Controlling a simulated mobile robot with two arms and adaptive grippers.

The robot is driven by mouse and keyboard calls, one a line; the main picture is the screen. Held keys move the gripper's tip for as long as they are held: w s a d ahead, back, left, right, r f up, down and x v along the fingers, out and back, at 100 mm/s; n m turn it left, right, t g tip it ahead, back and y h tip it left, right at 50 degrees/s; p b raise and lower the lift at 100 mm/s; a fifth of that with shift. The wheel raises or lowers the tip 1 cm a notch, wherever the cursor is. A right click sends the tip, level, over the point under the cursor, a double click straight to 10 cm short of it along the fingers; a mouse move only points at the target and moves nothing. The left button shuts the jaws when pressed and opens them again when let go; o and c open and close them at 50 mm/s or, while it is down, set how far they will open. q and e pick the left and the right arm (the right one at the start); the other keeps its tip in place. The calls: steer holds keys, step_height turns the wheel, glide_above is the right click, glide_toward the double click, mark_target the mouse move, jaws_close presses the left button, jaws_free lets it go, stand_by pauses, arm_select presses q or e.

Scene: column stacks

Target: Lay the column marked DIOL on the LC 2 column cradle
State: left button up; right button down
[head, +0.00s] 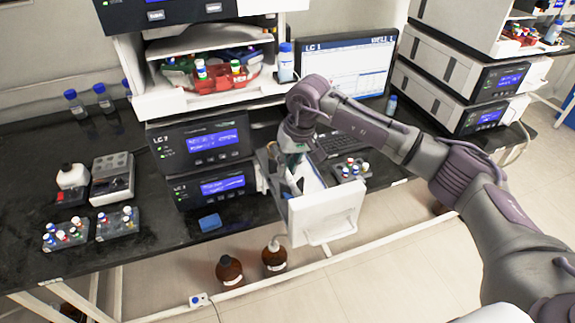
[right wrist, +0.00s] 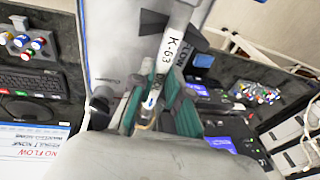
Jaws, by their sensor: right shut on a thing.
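My right gripper (head: 290,158) is inside the opening of the instrument's white fold-out door (head: 325,212). In the right wrist view, its teal-padded fingers (right wrist: 158,100) are shut on a white column (right wrist: 172,50). The writing on the column reads K-03 and what looks like FLOW; I cannot read DIOL on it. Dark clip-like parts (right wrist: 188,36) show beside the column near the pale door panel. They may belong to the column cradle, but I cannot tell whether the column touches them. My left gripper is not in view.
Stacked instrument modules (head: 200,143) stand left of the door. A vial rack (head: 350,169) and monitor (head: 345,65) are to the right and behind. A blue block (head: 210,222) lies in front. Brown bottles (head: 229,270) stand below the bench edge.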

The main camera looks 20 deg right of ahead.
steer(key=shift+f+b, duration=0.3)
steer(key=shift+b, duration=0.1)
steer(key=c, duration=1.1)
jaws_free()
steer(key=shift+o, duration=0.2)
